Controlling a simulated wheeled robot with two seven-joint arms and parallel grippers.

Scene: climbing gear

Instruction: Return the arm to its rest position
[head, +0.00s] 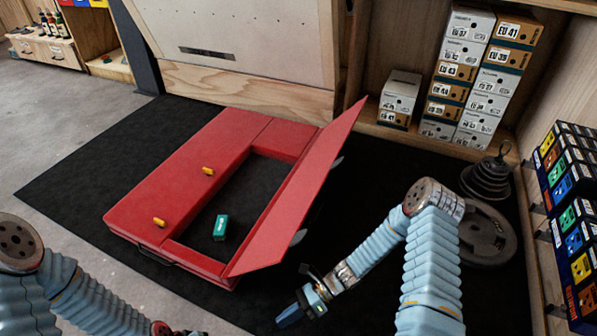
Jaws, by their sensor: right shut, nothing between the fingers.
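My right arm (433,250) comes in from the lower right and bends down to the left. My right gripper (289,316) is shut and empty, low over the black mat, in front of the red case's near right corner. My left arm (85,300) runs along the bottom left edge. Its wrist reaches the bottom edge of the picture, and the left gripper is out of the frame.
A red case (185,175) lies on the black mat (75,190), its flap (300,200) raised. A green box (221,228) is in its opening; two yellow pieces (208,171) lie on top. Weight plates (485,235), shoe boxes (465,75) and a rack (570,210) stand right.

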